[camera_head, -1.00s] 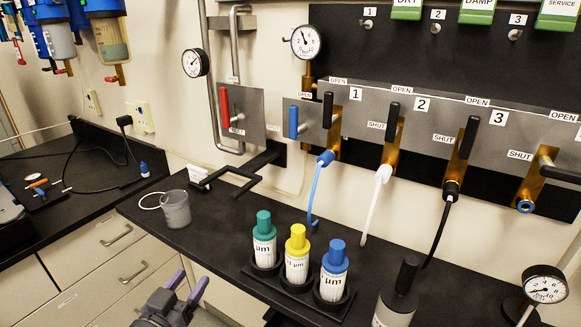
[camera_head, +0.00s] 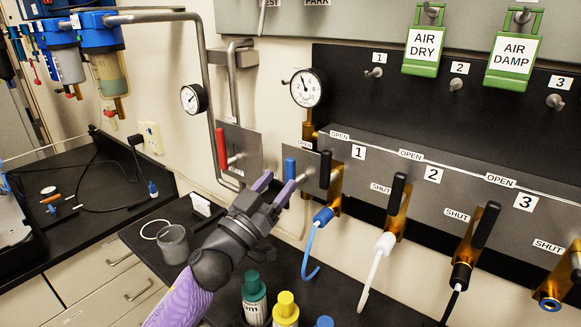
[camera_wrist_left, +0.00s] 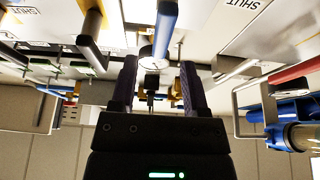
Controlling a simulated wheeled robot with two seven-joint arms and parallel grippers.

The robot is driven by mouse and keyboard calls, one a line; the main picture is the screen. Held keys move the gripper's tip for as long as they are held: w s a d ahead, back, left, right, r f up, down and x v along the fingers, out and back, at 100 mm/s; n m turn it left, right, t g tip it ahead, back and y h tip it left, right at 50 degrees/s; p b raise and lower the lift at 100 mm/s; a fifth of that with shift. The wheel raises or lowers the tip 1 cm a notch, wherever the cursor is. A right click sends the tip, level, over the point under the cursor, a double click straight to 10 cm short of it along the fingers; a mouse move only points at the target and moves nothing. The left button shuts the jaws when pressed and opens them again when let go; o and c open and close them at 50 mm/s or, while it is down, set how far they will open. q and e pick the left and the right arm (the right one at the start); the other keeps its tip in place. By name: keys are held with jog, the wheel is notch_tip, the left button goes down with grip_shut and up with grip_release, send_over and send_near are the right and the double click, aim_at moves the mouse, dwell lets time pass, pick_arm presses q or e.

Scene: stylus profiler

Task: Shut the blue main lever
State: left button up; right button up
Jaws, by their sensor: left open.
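The blue main lever (camera_head: 291,168) stands upright on its grey plate, beside a label reading OPEN. It also shows in the left wrist view (camera_wrist_left: 165,32), at the top, beyond the fingertips. My left gripper (camera_head: 273,187) is open, its purple fingers just left of and slightly below the lever's handle in the head view. In the left wrist view my left gripper (camera_wrist_left: 159,72) has nothing between its fingers. I see no clear contact with the lever. My right gripper is not in view.
A red lever (camera_head: 222,149) stands left of the blue one. The black-handled valve 1 lever (camera_head: 325,169) is close on its right. Bottles with green (camera_head: 254,285) and yellow (camera_head: 285,305) caps and a clear cup (camera_head: 173,243) stand on the bench below.

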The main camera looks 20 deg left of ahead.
aim_at(288, 170)
pick_arm(q)
jog(key=x, duration=0.4)
jog(key=shift+w+d+r, duration=0.1)
jog(key=shift+w+r, duration=0.05)
jog(key=shift+w, duration=0.2)
grip_shut()
